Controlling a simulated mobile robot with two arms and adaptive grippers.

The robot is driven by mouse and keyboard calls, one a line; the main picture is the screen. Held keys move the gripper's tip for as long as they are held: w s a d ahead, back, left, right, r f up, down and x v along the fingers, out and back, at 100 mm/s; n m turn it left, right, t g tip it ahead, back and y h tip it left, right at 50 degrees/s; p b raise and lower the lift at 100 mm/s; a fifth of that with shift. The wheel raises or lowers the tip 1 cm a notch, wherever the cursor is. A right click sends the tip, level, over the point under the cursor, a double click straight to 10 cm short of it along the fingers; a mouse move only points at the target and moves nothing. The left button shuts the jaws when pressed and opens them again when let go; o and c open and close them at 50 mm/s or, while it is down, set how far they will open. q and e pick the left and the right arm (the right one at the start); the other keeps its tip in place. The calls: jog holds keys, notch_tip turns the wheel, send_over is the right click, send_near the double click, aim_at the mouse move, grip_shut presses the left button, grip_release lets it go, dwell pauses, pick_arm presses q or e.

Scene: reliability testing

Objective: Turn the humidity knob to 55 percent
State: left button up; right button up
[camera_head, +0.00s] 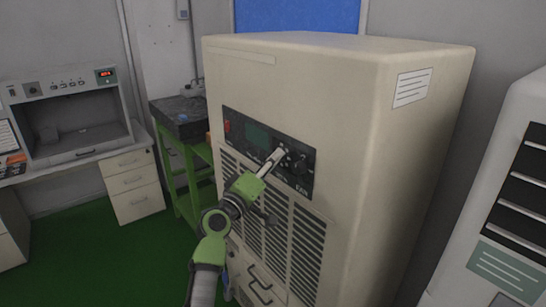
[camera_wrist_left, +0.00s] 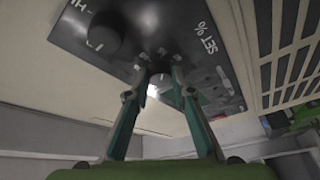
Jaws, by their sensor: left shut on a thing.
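A beige test cabinet carries a dark control panel (camera_head: 238,133) on its front face. My left gripper (camera_head: 277,155) reaches up from below to the right part of this panel. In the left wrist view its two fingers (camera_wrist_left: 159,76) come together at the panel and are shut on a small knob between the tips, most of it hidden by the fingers. White "SET %" lettering (camera_wrist_left: 205,38) is printed beside it, so I take it as the humidity knob. A larger black knob (camera_wrist_left: 103,33) sits apart to the left. The knob's pointer and set value cannot be read. My right gripper is not in view.
Vent slots (camera_head: 308,245) and drawer handles lie below the panel. A green stand (camera_head: 190,165) with a dark top is left of the cabinet. A bench with a hooded unit (camera_head: 75,90) stands further left. A white unit (camera_head: 505,150) stands close on the right.

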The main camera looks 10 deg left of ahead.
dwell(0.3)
pick_arm(q)
jog(key=o, duration=1.1)
jog(key=v, duration=1.2)
jog(key=shift+f, duration=0.2)
